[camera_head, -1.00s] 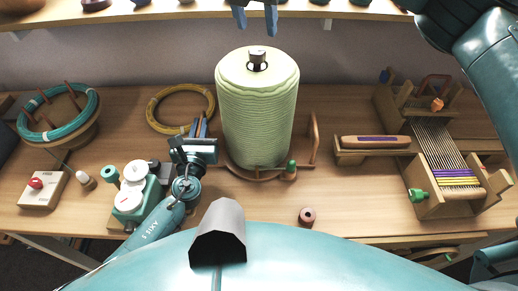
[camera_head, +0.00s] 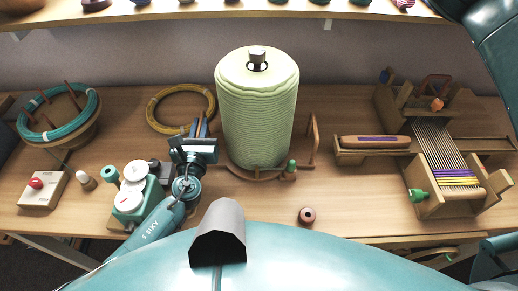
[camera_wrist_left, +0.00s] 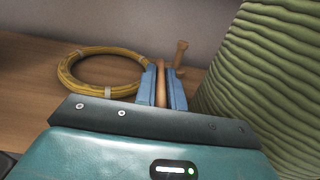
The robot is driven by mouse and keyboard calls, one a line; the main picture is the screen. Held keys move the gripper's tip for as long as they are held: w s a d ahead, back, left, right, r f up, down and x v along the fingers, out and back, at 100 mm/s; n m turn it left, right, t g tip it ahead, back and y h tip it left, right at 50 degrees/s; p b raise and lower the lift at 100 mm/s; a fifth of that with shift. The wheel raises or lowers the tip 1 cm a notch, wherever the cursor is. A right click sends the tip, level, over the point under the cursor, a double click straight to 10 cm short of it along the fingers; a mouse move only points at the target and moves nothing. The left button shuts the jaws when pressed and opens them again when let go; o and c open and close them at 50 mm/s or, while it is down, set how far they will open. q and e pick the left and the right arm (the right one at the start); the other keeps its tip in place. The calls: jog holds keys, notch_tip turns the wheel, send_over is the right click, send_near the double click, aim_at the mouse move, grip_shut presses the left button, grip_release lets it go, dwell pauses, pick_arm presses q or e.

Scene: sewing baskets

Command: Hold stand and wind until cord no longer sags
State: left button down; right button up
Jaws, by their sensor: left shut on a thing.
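A large pale green cord winding (camera_head: 258,115) stands upright on a wooden stand (camera_head: 250,175), with a dark knob on top. The stand has a curved upright on its right and a small green knob at its front right. My left gripper (camera_head: 201,128) is just left of the winding. In the left wrist view its blue fingers (camera_wrist_left: 161,88) are shut on a wooden peg (camera_wrist_left: 161,72); another peg shows behind them, and the ribbed winding (camera_wrist_left: 265,75) fills the right. I cannot make out a sagging cord. My right gripper is out of view.
A yellow coil (camera_head: 180,92) lies behind my left gripper. A teal coil (camera_head: 60,130), a switch box (camera_head: 43,190) and a white-and-green device (camera_head: 135,195) are on the left. A small loom (camera_head: 445,160) and shuttle (camera_head: 376,142) are on the right. A small spool (camera_head: 307,215) lies in front.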

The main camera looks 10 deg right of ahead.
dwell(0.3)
pick_arm(q)
jog(key=c, duration=1.4)
grip_release()
